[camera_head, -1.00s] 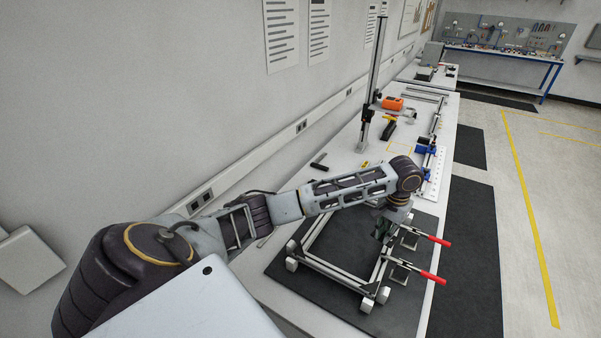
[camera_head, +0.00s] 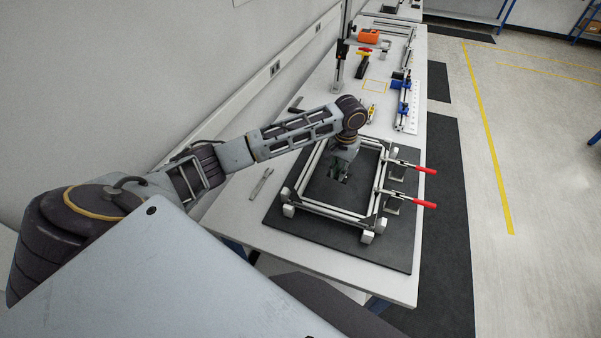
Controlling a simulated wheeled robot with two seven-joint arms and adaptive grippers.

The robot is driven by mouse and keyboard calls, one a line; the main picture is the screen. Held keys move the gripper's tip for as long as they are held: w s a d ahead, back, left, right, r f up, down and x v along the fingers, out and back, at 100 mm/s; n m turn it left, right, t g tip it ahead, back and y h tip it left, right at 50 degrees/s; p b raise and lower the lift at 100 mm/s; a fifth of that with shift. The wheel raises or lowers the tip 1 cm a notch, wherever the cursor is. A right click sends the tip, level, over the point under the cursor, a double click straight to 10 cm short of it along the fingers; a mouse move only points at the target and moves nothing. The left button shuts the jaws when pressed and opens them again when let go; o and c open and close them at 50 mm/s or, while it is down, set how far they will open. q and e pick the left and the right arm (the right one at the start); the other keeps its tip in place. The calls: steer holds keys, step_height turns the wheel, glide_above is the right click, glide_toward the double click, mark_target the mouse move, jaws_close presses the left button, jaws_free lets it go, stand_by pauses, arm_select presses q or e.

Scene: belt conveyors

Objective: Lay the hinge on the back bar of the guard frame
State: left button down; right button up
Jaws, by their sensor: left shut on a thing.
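The guard frame (camera_head: 330,208) is a light metal rectangle on white corner blocks, lying on a dark mat on the bench. Two toggle clamps with red handles, a far one (camera_head: 424,169) and a near one (camera_head: 424,204), stand at its right side. My left gripper (camera_head: 338,178) points down over the open inside of the frame, nearer its far end than its near end. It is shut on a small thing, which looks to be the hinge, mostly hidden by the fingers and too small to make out. My arm partly covers the frame's far left part. My right gripper is out of view.
A grey tool (camera_head: 262,184) lies on the bench left of the mat (camera_head: 390,248). Farther back are an upright post (camera_head: 342,50), an orange device (camera_head: 369,36), a yellow-outlined square (camera_head: 375,86) and a rail with blue parts (camera_head: 402,95). The near mat is clear.

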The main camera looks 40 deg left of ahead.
mark_target(329, 173)
arm_select(q)
steer(key=shift+s+a+n, duration=0.3)
steer(key=shift+a, duration=0.5)
steer(key=shift+s+a+r+n, duration=0.1)
steer(key=shift+a+r+n, duration=0.05)
steer(key=shift+a+n, duration=0.25)
steer(key=shift+s+a+r+n, duration=0.15)
steer(key=shift+a+n, duration=0.15)
steer(key=shift+a, duration=0.15)
steer(key=s+a+r+n+p, duration=0.1)
steer(key=a+r+n, duration=0.6)
steer(key=n, duration=1.1)
steer(key=shift+s+a+r, duration=0.15)
steer(key=shift+s+r, duration=0.25)
steer(key=shift+s, duration=0.15)
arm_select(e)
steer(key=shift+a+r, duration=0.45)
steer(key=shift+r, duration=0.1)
arm_select(q)
steer(key=shift+f+p, duration=0.55)
steer(key=shift+f, duration=2.6)
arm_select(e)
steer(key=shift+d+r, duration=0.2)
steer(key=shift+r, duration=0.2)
